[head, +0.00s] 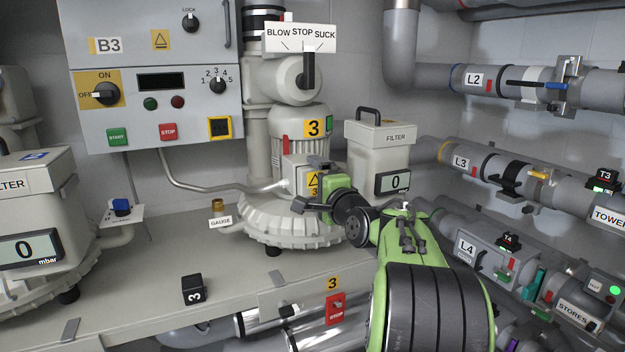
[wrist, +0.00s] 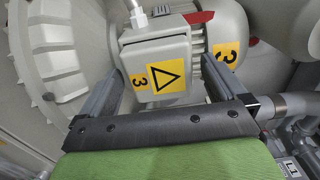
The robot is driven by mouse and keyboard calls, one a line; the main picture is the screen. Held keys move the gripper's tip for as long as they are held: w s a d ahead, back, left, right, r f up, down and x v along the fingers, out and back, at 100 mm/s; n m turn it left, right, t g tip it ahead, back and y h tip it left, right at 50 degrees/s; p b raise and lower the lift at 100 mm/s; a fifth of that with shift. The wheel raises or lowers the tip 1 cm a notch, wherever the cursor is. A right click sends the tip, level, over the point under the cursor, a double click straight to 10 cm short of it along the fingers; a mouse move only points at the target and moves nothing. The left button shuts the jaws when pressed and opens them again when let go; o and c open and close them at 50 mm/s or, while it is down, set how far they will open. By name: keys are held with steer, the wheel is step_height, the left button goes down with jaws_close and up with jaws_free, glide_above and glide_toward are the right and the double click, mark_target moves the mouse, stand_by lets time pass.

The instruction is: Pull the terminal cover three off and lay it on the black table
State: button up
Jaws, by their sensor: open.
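The terminal cover three is a pale grey box (head: 296,176) with a yellow warning triangle and a 3, on the side of blower three (head: 288,222). In the wrist view the cover (wrist: 157,62) faces me, turned sideways. My gripper (head: 304,184) is open in front of it, and partly hides it in the head view. In the wrist view the fingers of my gripper (wrist: 164,84) stand one at each side of the cover's near end. I cannot tell whether they touch it. No black table shows in either view.
A grey cable (head: 205,184) runs into the cover's left side. A filter box (head: 378,150) stands behind to the right. Labelled pipes (head: 480,165) crowd the right.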

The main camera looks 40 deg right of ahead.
stand_by(0.9)
steer(key=c, duration=1.4)
steer(key=b+v, duration=0.3)
steer(key=v, duration=0.3)
stand_by(0.8)
